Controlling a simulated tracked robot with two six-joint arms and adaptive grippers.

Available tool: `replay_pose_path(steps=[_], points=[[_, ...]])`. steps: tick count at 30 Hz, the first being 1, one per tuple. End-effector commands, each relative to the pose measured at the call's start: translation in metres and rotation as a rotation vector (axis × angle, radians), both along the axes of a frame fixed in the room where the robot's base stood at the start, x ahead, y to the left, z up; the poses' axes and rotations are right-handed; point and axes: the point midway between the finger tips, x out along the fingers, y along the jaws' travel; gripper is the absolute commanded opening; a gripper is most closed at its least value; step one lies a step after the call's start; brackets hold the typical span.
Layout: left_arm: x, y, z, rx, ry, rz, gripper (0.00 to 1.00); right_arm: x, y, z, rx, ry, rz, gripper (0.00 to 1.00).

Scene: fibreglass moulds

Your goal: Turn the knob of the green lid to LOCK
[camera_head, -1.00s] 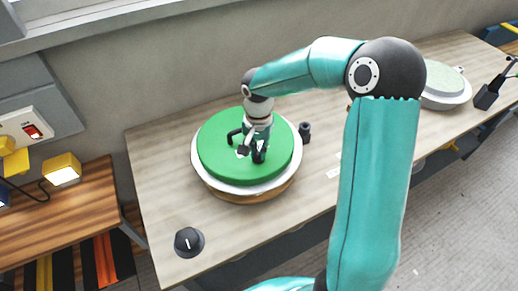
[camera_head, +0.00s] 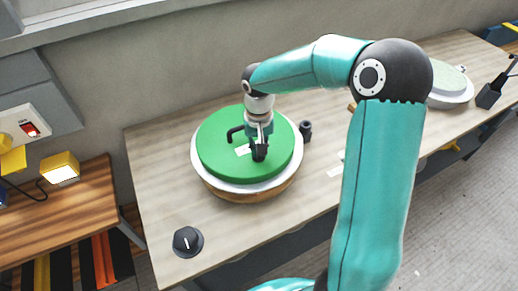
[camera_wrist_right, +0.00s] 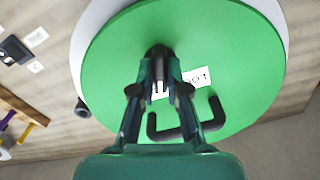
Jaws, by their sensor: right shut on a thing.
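The round green lid (camera_head: 218,140) lies on a white-rimmed round mould (camera_head: 199,170) on the bench; it fills much of the wrist view (camera_wrist_right: 235,60). My right gripper (camera_head: 260,152) points down at the lid, with its fingers shut on the lid's black knob (camera_wrist_right: 159,52). The fingers cover much of the knob. A white label (camera_wrist_right: 198,78) with dark lettering is partly hidden behind a finger, so I cannot read it or tell the knob's setting. A black bar handle (camera_head: 233,131) stands on the lid, apart from the fingertips. My left gripper is not in view.
A black dial with a white line (camera_head: 188,241) sits at the bench's front left. A small black cylinder (camera_head: 305,131) stands right of the mould. Another round mould (camera_head: 452,88) is at the far right. The bench left of the lid is clear.

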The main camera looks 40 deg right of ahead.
Motion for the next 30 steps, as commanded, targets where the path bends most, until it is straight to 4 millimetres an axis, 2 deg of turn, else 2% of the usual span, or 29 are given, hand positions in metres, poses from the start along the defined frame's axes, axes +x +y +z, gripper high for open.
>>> replay_pose_path(steps=[21,30], points=[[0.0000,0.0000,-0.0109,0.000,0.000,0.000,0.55,0.0001,-0.0007,0.0006,-0.001,-0.003,0.679,0.00],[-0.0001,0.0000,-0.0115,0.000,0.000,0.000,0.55,0.0000,-0.0009,0.0008,-0.001,-0.002,0.919,0.00]])
